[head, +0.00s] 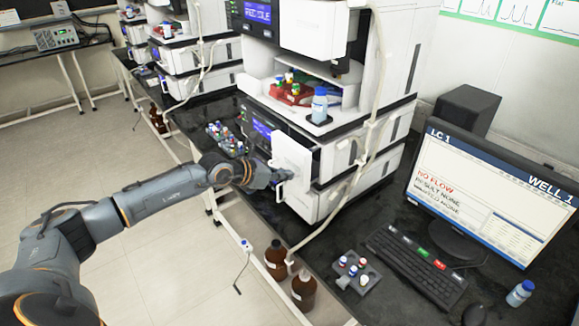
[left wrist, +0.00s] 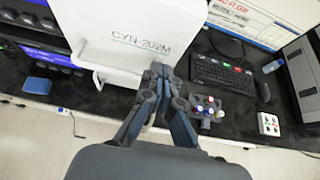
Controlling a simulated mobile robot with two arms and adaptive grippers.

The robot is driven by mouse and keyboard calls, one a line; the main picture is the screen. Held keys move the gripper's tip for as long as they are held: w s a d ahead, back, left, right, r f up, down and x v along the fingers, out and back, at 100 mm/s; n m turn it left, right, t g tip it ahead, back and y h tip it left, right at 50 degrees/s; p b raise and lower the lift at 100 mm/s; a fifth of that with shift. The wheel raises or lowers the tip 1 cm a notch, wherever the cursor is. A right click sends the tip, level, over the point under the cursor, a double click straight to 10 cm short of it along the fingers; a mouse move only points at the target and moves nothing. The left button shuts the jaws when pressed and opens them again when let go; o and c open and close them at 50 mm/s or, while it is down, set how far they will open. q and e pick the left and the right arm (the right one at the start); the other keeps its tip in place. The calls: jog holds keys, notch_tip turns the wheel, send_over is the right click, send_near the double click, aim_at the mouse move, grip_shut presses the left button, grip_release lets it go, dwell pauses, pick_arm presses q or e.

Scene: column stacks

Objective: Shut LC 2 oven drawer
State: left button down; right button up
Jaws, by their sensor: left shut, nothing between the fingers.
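A white panel (head: 292,152) stands out from the front of the nearest column stack; I cannot tell from any label whether it is the LC 2 oven drawer. In the left wrist view a white front (left wrist: 140,38) marked "CYN-202M" fills the top middle. My left gripper (head: 284,177) is shut and empty, with its fingertips at the lower part of the panel. In the left wrist view the shut fingers (left wrist: 160,72) overlap the lower right edge of the white front; I cannot tell if they touch it. My right gripper is in neither view.
The monitor (head: 487,190) reads "LC 1" and stands right of the stack, behind a keyboard (head: 425,262). A vial rack (head: 357,272) is on the black bench. Brown bottles (head: 303,290) stand below the bench's front edge. More stacks (head: 195,55) stand at the back left.

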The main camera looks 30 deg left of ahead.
aim_at(299, 167)
pick_arm(q)
jog(key=shift+w+d, duration=0.4)
jog(key=shift+w, duration=0.35)
jog(key=shift+w+d, duration=0.1)
jog(key=w+b, duration=0.1)
jog(key=w+d+b, duration=0.1)
jog(key=w, duration=0.1)
jog(key=shift+w+d+f, duration=0.1)
jog(key=shift+w+d, duration=0.1)
jog(key=shift+w, duration=0.1)
jog(key=shift+w+d, duration=0.1)
jog(key=shift+w, duration=0.25)
jog(key=shift+s+r, duration=0.1)
jog(key=shift+r, duration=0.15)
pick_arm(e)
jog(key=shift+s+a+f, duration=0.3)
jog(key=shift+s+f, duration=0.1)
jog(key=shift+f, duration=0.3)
